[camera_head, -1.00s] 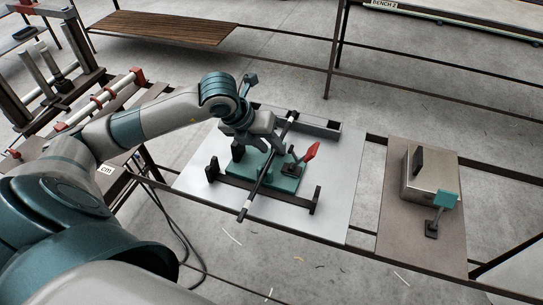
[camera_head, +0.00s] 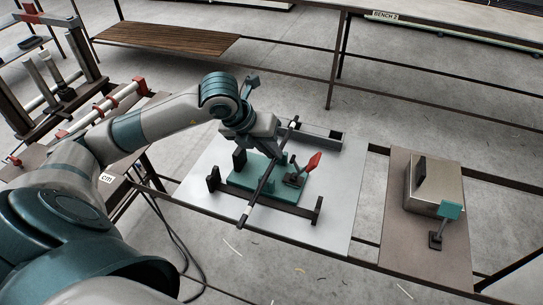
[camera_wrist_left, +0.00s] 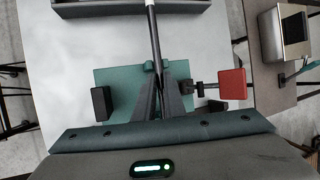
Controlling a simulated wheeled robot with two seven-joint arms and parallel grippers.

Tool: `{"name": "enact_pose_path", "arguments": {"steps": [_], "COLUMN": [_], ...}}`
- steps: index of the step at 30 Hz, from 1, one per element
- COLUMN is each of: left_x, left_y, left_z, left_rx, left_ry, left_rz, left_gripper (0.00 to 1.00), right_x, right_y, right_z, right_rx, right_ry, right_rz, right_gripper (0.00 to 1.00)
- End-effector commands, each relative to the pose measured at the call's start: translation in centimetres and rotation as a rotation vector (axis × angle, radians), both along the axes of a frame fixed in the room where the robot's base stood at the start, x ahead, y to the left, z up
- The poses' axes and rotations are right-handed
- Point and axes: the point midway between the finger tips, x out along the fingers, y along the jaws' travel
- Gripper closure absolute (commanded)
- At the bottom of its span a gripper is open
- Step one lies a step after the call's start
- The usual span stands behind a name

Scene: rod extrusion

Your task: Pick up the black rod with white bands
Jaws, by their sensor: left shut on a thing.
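The black rod with white bands (camera_head: 258,190) runs slantwise over the green clamp fixture (camera_head: 238,178) on the pale plate. A white band shows near its far end. My left gripper (camera_head: 272,150) reaches it from above, behind its middle. In the left wrist view the rod (camera_wrist_left: 152,30) runs up from between the fingers of my left gripper (camera_wrist_left: 160,88), which are shut on it. The wrist hides part of the rod in the head view. I cannot tell whether the rod touches its supports. My right gripper is not in view.
A red-handled toggle clamp (camera_head: 311,163) stands close right of the rod. A dark tray (camera_head: 318,138) lies behind it. Dark end posts (camera_head: 318,208) flank the fixture. A metal box (camera_head: 436,184) with a teal-handled clamp (camera_head: 450,209) sits on the brown board at right.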

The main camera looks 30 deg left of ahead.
Motion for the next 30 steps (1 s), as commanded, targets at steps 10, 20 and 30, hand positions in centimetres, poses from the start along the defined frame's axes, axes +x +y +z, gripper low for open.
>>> {"name": "enact_pose_path", "arguments": {"steps": [10, 20, 30], "left_x": [0.0, -0.1, -0.2], "left_y": [-2.7, -7.7, -11.1], "left_z": [3.6, 6.7, 8.8], "left_rx": [-0.003, -0.002, -0.002], "left_ry": [-0.008, -0.007, -0.003], "left_rz": [-0.005, -0.005, -0.001], "left_gripper": [1.0, 1.0, 1.0], "right_x": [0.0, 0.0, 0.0], "right_y": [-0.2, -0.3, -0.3], "right_z": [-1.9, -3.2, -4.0], "right_rx": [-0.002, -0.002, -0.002], "right_ry": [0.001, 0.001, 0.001], "right_rz": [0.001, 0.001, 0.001], "right_gripper": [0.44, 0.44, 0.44]}}
